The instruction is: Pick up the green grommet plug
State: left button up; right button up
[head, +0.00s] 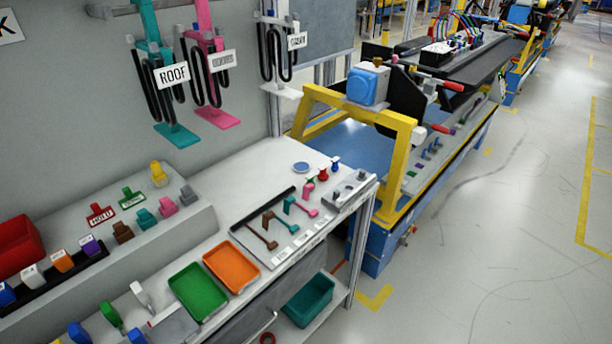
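A small green piece (310,181), which looks like the green grommet plug, stands at the far right part of the white workbench (262,178). It is partly hidden behind a pink piece (308,190), with a red plug (322,174) and a blue plug (335,164) beside it. Its exact shape is too small to tell. Another small green piece (411,174) lies on the blue-and-yellow line station. Neither of my grippers is in view.
A green tray (198,291) and an orange tray (231,265) lie on the bench front. A grey tool board (262,222) holds brown, teal and pink tools. A yellow frame (401,165) stands right of the bench. Open floor (500,220) lies at right.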

aim_at(310, 178)
jog(key=z, duration=1.7)
jog(key=i, duration=1.6)
jog(key=u, duration=3.75)
